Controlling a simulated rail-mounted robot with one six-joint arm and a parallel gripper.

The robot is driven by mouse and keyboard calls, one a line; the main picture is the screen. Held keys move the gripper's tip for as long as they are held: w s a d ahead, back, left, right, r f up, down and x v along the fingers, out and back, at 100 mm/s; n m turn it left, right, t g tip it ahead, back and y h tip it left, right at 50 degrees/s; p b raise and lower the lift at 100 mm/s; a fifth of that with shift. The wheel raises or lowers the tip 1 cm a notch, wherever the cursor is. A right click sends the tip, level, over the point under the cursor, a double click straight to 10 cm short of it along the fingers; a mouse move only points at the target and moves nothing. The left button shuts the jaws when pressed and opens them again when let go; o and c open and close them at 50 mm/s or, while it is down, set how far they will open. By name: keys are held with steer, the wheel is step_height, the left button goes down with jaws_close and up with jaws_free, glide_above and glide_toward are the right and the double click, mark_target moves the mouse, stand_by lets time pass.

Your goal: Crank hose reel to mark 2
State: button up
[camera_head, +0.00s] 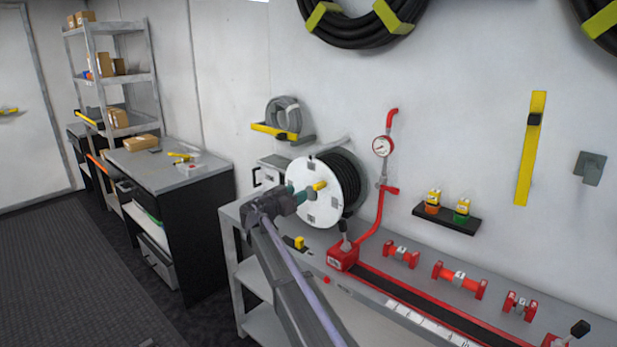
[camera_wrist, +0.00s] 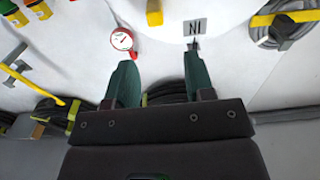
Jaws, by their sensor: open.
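The hose reel stands on the grey bench, with a white disc face (camera_head: 309,207) and black hose (camera_head: 346,178) wound behind it. A yellow crank knob (camera_head: 320,185) sticks out from the disc; a yellow piece, probably this knob, shows at the top of the wrist view (camera_wrist: 154,13). Several grey patches mark the disc; no mark 2 is readable. My gripper (camera_head: 297,197) is in front of the disc, close to the knob in the picture. Its green fingers (camera_wrist: 159,58) are apart with nothing between them, and the yellow piece lies beyond their tips.
A red pressure gauge (camera_head: 382,146) and red pipe rise right of the reel. A red box with a lever (camera_head: 343,258) and red fittings (camera_head: 460,279) stand on the bench. Wall holders carry coiled hoses (camera_head: 283,115). A small shelf (camera_head: 446,218) holds two bottles.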

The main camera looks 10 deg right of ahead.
mark_target(315, 186)
steer(key=x, duration=1.1)
steer(key=shift+s+d+f, duration=0.1)
steer(key=shift+s+d, duration=0.05)
steer(key=shift+s, duration=0.1)
steer(key=shift+c, duration=0.2)
jaws_close()
